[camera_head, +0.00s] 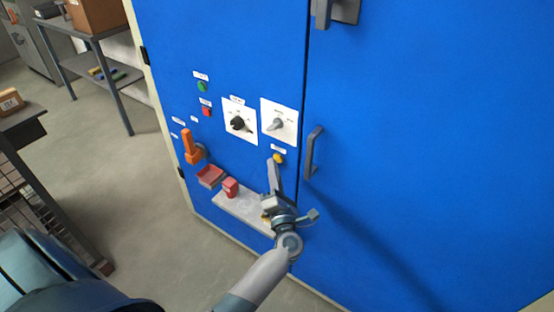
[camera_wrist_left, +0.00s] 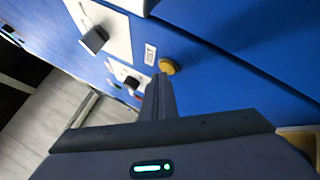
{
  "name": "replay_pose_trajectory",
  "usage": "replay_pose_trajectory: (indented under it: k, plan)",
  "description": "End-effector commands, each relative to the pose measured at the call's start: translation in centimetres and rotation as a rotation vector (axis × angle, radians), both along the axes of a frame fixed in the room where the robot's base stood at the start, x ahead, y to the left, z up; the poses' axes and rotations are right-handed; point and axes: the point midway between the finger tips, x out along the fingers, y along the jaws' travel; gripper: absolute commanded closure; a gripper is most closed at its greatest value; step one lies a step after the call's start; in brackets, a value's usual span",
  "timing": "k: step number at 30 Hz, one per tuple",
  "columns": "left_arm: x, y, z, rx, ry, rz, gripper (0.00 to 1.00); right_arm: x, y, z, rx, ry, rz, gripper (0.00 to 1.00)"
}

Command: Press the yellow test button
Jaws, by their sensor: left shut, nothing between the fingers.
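The yellow test button (camera_head: 279,158) is a small round knob on the blue cabinet front (camera_head: 225,50), under a small white label. It also shows in the left wrist view (camera_wrist_left: 169,66), beside a label reading "TEST". My left gripper (camera_head: 272,164) is shut and empty, its fingers pointing up at the panel. In the left wrist view, the closed fingertips (camera_wrist_left: 160,77) appear just below and left of the button, partly against its lower edge. I cannot tell whether they touch it. My right gripper is not in view.
A grey door handle (camera_head: 313,153) stands out right of the button. Two rotary switches (camera_head: 238,123) (camera_head: 279,124), a green button (camera_head: 202,86), a red button (camera_head: 207,111) and an orange lever (camera_head: 191,146) are left or above. A ledge (camera_head: 240,209) holds a red block (camera_head: 231,187).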

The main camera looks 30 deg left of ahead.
Motion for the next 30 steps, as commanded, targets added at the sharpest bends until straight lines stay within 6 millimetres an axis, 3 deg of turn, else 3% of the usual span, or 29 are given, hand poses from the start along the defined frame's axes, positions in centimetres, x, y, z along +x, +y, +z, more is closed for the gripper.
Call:
replay_pose_trajectory:
  k: [30]
  plan:
    - [0.70, -0.02, 0.00, 0.000, -0.001, 0.001, 1.00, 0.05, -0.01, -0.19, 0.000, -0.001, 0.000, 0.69]
